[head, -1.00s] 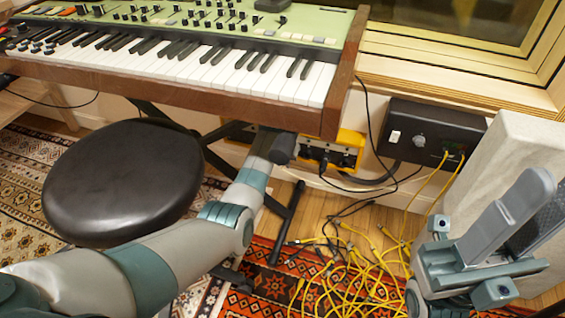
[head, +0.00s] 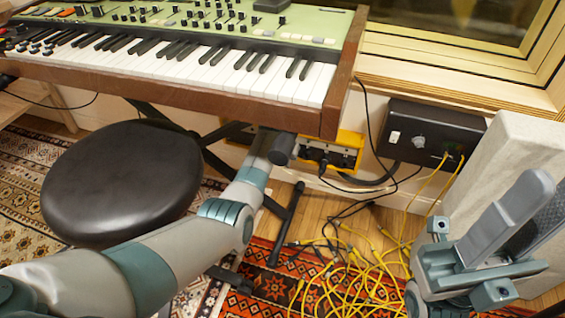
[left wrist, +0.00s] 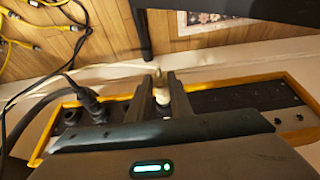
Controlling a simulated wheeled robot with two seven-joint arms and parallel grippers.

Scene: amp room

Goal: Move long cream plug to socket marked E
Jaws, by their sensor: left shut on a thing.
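My left gripper (left wrist: 163,98) is shut on the cream plug (left wrist: 161,92), which stands between the two fingers in the left wrist view. A thin pale cable runs off to the left near the plug's top end. The yellow-edged black socket box (left wrist: 235,98) lies behind the fingers; it also shows under the keyboard in the head view (head: 348,150). I cannot tell whether the plug touches a socket, and no letter E is readable. In the head view my left fingers are hidden below the keyboard. My right gripper (head: 520,225) is open and empty at the right.
A black plug (left wrist: 92,103) sits in the box, left of my fingers. A black wall box (head: 425,133) has yellow cables, which tangle (head: 350,280) on the rug. The keyboard (head: 200,65) overhangs the socket box. A black stool (head: 120,182) stands at left.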

